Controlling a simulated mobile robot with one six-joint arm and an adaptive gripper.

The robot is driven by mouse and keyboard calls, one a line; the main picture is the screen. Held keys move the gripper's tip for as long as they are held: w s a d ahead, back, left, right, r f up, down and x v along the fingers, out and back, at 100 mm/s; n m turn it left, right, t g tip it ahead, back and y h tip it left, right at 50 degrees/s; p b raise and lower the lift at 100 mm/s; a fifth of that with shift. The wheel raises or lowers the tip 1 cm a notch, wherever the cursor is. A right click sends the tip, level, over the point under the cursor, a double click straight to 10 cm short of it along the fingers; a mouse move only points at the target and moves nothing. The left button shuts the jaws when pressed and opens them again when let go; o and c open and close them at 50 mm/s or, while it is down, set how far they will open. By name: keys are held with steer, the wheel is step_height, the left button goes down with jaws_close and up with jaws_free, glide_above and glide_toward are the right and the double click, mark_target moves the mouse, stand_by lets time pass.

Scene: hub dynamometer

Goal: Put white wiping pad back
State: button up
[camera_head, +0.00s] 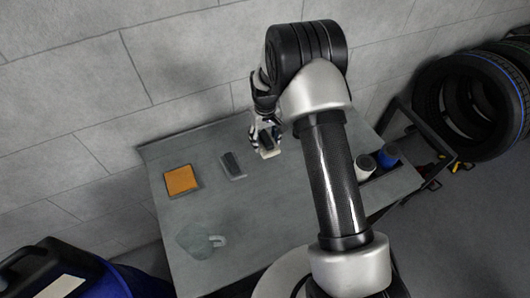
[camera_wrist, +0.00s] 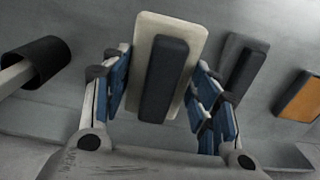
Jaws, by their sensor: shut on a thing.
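The white wiping pad (camera_wrist: 188,85) has a dark block-shaped handle (camera_wrist: 160,100) along its middle. My gripper (camera_wrist: 163,88) is shut on it, with blue-padded fingers on both sides of the handle. In the head view my gripper (camera_head: 265,138) points down over the back of the grey table (camera_head: 265,215), and the pad's pale edge (camera_head: 269,153) shows below the fingers. I cannot tell whether the pad touches the table. The pad's underside is hidden.
A grey pad with a dark handle (camera_head: 233,166) lies left of my gripper. An orange pad (camera_head: 181,180) lies farther left. A grey-green mug-like thing (camera_head: 196,239) is at the front left. The table's middle is clear.

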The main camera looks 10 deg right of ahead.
mark_target(265, 150)
steer(key=shift+f+b, duration=0.5)
steer(key=shift+f, duration=3)
steer(key=shift+f, duration=0.1)
steer(key=o, duration=1)
steer(key=shift+o, duration=0.2)
